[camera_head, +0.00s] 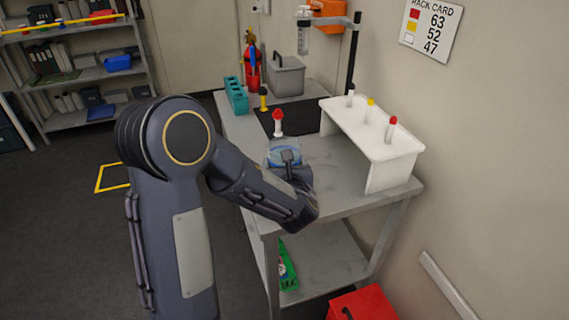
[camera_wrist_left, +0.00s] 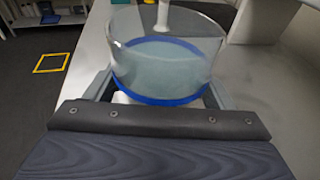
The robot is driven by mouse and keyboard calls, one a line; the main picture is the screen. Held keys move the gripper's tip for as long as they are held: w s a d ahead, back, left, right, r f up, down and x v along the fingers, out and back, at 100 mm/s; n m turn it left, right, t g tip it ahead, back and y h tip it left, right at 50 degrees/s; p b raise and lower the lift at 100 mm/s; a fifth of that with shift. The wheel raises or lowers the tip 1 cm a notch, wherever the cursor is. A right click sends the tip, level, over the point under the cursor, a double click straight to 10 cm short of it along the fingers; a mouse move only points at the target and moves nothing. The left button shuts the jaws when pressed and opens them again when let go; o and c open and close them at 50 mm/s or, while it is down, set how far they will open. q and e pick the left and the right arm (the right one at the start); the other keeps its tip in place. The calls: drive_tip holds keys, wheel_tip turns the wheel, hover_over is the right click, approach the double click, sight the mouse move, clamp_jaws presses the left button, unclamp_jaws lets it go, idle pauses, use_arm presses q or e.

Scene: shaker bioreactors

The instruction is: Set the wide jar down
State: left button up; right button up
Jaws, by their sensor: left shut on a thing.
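The wide jar (camera_head: 283,150) is clear with a blue band and pale contents. It also shows in the left wrist view (camera_wrist_left: 165,62), upright between the fingers. My left gripper (camera_head: 292,168) is shut on the jar, with one finger on each side (camera_wrist_left: 158,98). The jar is over the near part of the grey bench (camera_head: 335,190). I cannot tell whether its base touches the top. My right gripper is not in view.
A red-capped white tube (camera_head: 278,124) stands just behind the jar. A white rack (camera_head: 345,125) with several capped tubes is to the right. A teal rack (camera_head: 236,96), a yellow-topped dark item (camera_head: 263,100) and a grey box (camera_head: 286,78) are farther back.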

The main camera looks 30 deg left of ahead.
use_arm(q)
drive_tip(key=shift+f, duration=0.15)
drive_tip(key=o, duration=1.1)
drive_tip(key=shift+o, duration=0.2)
